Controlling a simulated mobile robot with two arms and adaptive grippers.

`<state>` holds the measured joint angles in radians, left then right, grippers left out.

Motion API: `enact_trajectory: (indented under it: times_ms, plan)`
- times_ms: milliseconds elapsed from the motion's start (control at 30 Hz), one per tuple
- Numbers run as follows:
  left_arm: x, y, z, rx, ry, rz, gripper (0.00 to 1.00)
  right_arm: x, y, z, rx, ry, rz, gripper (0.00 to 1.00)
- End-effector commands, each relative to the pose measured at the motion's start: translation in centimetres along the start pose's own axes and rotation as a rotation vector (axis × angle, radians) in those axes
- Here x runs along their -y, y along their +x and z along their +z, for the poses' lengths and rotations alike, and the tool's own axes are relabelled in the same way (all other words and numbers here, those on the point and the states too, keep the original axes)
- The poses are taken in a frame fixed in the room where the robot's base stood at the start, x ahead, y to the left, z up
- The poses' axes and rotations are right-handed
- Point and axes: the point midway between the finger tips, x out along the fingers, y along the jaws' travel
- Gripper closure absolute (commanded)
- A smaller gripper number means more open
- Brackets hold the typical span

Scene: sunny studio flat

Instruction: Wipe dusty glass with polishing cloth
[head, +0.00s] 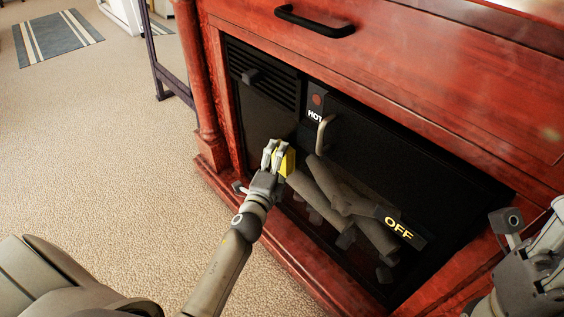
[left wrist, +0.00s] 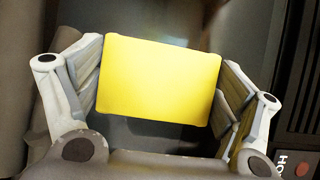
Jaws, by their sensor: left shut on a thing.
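A yellow polishing cloth (head: 288,161) is held in my left gripper (head: 277,157), which is shut on it in front of the fireplace glass. In the left wrist view the cloth (left wrist: 161,87) is a flat yellow block between the two fingers of my left gripper (left wrist: 160,100). The dark fireplace glass (head: 270,110) stands behind the gripper, with grey logs (head: 330,190) behind or below it; dust on it is hard to make out. Whether the cloth touches the glass I cannot tell. My right gripper (head: 540,270) is partly cut off at the right edge, and its fingers are unclear.
A red wooden cabinet (head: 430,80) frames the fireplace, with a black drawer handle (head: 315,22) above. A metal handle (head: 325,133) sticks out beside a "HOT" label, near the left gripper. An "OFF" sign (head: 399,228) sits lower right. Open carpet (head: 110,140) lies to the left.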

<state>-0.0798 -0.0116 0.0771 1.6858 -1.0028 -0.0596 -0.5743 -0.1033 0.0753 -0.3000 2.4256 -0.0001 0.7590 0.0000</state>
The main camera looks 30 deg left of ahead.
Motion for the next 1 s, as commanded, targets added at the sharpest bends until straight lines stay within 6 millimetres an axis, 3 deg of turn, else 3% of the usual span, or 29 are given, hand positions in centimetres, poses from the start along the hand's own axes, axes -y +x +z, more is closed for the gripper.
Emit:
enact_trajectory:
  times_ms: [1000]
  plan:
    - [0.0, 3.4, 5.8, 0.001, 0.001, -0.001, 0.37, 0.0, -0.4, 0.2, 0.025, 0.003, 0.007, 0.6]
